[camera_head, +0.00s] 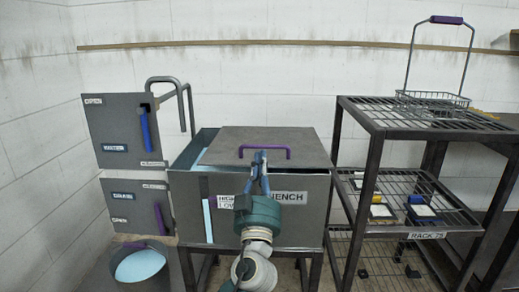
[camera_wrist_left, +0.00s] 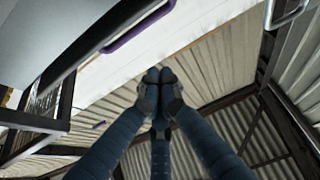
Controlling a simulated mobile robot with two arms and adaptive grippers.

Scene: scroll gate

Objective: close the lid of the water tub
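The tub (camera_head: 235,232) is a grey metal box on a dark stand, with a partly hidden label ending in "ENCH". Its grey lid (camera_head: 228,150) covers most of the top; a strip at the left is uncovered and shows pale blue water (camera_head: 200,157). A purple handle (camera_head: 280,147) sits on the lid, and a purple bar, apparently this handle, shows in the left wrist view (camera_wrist_left: 140,28). My left gripper (camera_head: 260,160) overlaps the handle in the head view. In the wrist view its fingertips (camera_wrist_left: 158,80) are together, apart from the purple bar. My right gripper is not in view.
At the left are grey panels (camera_head: 100,130) with blue and purple handles, a bent pipe (camera_head: 170,82), and a round vessel (camera_head: 140,265) of pale blue liquid. A wire rack (camera_head: 430,125) stands at the right, with a purple-handled basket (camera_head: 435,100) on top.

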